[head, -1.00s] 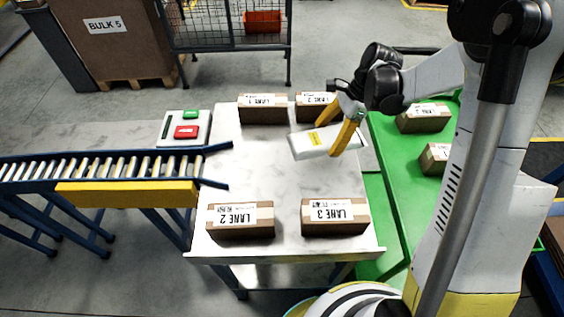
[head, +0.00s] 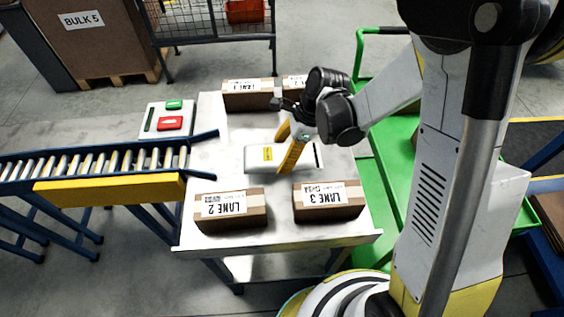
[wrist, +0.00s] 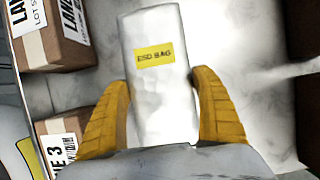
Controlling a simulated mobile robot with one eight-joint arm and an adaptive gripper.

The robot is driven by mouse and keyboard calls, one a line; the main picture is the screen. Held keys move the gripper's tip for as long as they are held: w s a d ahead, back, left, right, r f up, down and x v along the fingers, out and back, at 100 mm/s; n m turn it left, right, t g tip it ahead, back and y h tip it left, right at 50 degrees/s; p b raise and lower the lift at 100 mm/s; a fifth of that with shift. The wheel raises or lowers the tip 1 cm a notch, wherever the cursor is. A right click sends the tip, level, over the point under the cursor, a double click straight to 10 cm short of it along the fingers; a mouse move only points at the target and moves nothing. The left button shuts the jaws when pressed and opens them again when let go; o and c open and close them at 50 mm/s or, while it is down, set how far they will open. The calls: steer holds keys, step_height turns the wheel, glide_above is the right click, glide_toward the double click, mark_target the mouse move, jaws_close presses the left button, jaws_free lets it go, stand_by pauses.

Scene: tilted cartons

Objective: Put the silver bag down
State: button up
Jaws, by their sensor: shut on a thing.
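The silver bag (head: 259,154) is a pale, flat packet with a yellow label reading "ESD BAG". In the head view it is over the middle of the white marbled table (head: 212,150), between the near and far cartons. I cannot tell whether its underside touches the table. My gripper (head: 286,150) is shut on the bag, with one yellow finger on each side. In the wrist view the bag (wrist: 160,80) lies between the two yellow fingers (wrist: 163,110), its label facing the camera.
Lane 2 (head: 231,222) and Lane 3 (head: 328,212) cartons stand at the table's near edge. Two more cartons (head: 247,100) stand at the far edge. A roller conveyor (head: 90,163) meets the left side. A button box (head: 166,122) is at the upper left. A green cart (head: 383,215) is at the right.

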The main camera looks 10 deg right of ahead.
steer(key=shift+f+b, duration=0.75)
steer(key=shift+f, duration=1.05)
steer(key=shift+f, duration=0.2)
steer(key=o, duration=1.2)
